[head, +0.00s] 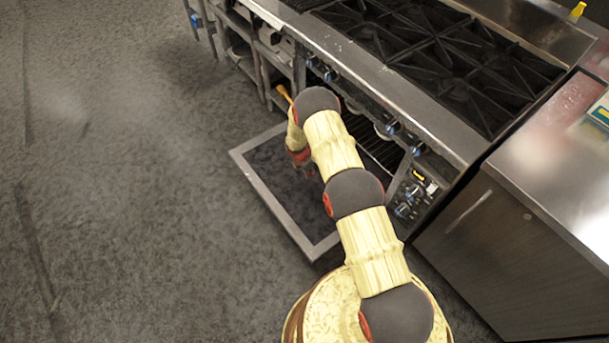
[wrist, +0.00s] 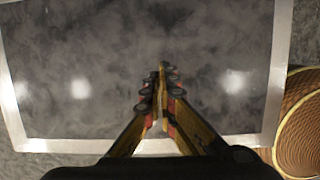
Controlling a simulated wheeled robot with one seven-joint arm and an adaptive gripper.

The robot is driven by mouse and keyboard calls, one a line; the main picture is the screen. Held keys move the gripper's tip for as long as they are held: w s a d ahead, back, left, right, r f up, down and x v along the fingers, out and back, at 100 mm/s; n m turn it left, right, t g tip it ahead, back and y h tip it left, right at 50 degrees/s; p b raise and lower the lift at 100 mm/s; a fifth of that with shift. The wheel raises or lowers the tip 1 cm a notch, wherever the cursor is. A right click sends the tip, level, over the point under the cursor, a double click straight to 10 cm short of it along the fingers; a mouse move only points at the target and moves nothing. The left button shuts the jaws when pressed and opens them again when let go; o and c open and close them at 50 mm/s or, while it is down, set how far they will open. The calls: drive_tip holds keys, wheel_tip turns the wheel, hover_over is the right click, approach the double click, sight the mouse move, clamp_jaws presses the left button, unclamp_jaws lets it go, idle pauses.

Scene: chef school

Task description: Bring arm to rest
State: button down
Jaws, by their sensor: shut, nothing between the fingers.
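My gripper (wrist: 163,75) is in the wrist view, its two fingers together at the tips with nothing between them. It is above the open oven door (wrist: 60,60), a dark panel with a pale metal frame. In the head view my arm reaches forward from my base toward the oven front, over the lowered oven door (head: 259,165). The gripper there is mostly hidden behind my arm, with only a red and dark part showing above the door.
A stove (head: 440,60) with black grates stands above the open oven, its knobs along the front. A steel cabinet (head: 520,235) stands at the right. Metal shelves (head: 243,50) are left of the stove. The grey floor (head: 120,200) at the left is clear.

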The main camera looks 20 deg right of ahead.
drive_tip(key=shift+s+a, duration=0.2)
drive_tip(key=shift+a, duration=0.45)
drive_tip(key=shift+s+a, duration=0.2)
drive_tip(key=shift+a, duration=0.4)
